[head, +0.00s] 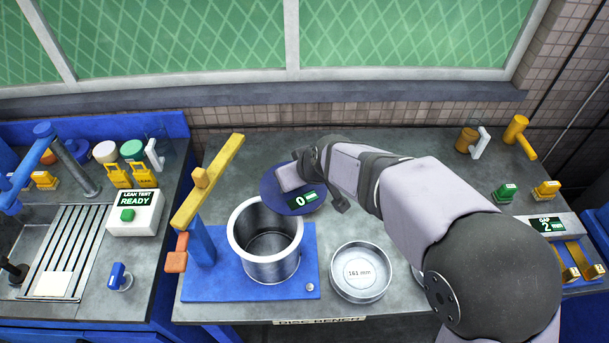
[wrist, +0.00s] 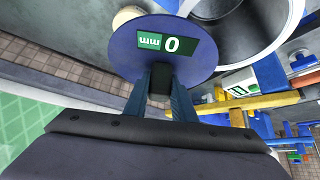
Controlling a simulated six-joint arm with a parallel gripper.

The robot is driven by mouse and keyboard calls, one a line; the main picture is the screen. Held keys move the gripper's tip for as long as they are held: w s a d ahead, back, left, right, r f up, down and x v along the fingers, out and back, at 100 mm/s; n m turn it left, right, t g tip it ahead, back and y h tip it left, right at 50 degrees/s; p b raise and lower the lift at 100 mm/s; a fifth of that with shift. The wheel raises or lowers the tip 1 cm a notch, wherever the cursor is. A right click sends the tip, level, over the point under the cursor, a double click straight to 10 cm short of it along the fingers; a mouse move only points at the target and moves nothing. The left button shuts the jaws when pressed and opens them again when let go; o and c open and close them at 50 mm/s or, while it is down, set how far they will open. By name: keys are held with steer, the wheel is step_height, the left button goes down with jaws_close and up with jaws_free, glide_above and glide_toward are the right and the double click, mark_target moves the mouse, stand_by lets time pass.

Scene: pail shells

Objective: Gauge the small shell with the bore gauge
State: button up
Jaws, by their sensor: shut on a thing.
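The bore gauge is a blue disc (head: 271,190) with a green display that reads 0; it also shows large in the wrist view (wrist: 195,68). My gripper (wrist: 163,85) is shut on it. In the head view the gauge is just behind and right of an open grey metal shell (head: 268,268) with a pale rim. That shell stands upright on a blue base. Its rim (wrist: 262,50) shows beside the gauge in the wrist view. The gauge is outside the shell's opening. I cannot tell its exact height above the bench. My forearm hides part of the bench.
A round metal dish marked 161 mm (head: 360,272) lies right of the blue base (head: 205,285). A yellow arm on a blue post (head: 203,240) rises left of the shell. The leak test box (head: 135,212) stands on the left bench, the gap display (head: 546,225) at far right.

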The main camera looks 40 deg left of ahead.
steer(key=s+r+n+g+h, duration=0.1)
steer(key=s+r+n+g, duration=0.3)
steer(key=s+n+g, duration=0.3)
steer(key=s+n, duration=0.3)
steer(key=n, duration=0.2)
steer(key=shift+s+d+n+h, duration=0.25)
steer(key=shift+d+n+h, duration=0.05)
steer(key=shift+h, duration=0.1)
steer(key=shift+f+b, duration=0.1)
steer(key=shift+b, duration=0.4)
step_height(320, 180, down, 6)
steer(key=b, duration=0.5)
steer(key=shift+r, duration=0.2)
steer(key=shift+b, duration=1.05)
stand_by(1.3)
steer(key=shift+f+b, duration=1.1)
steer(key=shift+f, duration=0.1)
steer(key=o, duration=0.9)
steer(key=shift+d, duration=0.1)
